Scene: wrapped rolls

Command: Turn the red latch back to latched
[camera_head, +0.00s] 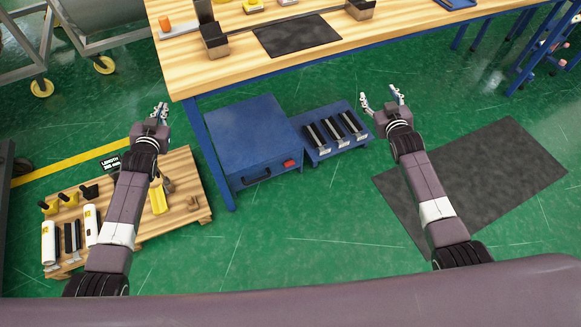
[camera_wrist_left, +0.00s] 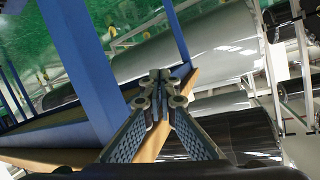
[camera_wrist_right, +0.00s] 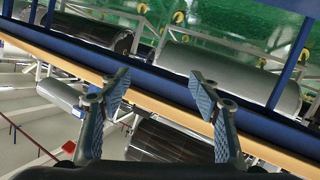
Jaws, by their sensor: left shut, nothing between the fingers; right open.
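The red latch (camera_head: 288,163) is a small red piece on the front face of the blue cabinet (camera_head: 248,135), to the right of a dark handle. At this size I cannot tell which way it is turned. My left gripper (camera_head: 162,108) is shut and empty, left of the cabinet and apart from it; its fingers meet in the left wrist view (camera_wrist_left: 160,78). My right gripper (camera_head: 383,98) is open and empty, right of the cabinet and apart from it; its fingers are spread in the right wrist view (camera_wrist_right: 160,85).
A wooden workbench (camera_head: 232,72) with blue legs stands behind and above the cabinet. A low blue stand (camera_head: 318,152) holding dark bars is beside the cabinet. A wooden pallet (camera_head: 185,170) with rolls and tools lies left. A dark mat (camera_head: 500,165) lies right. Green floor in front is clear.

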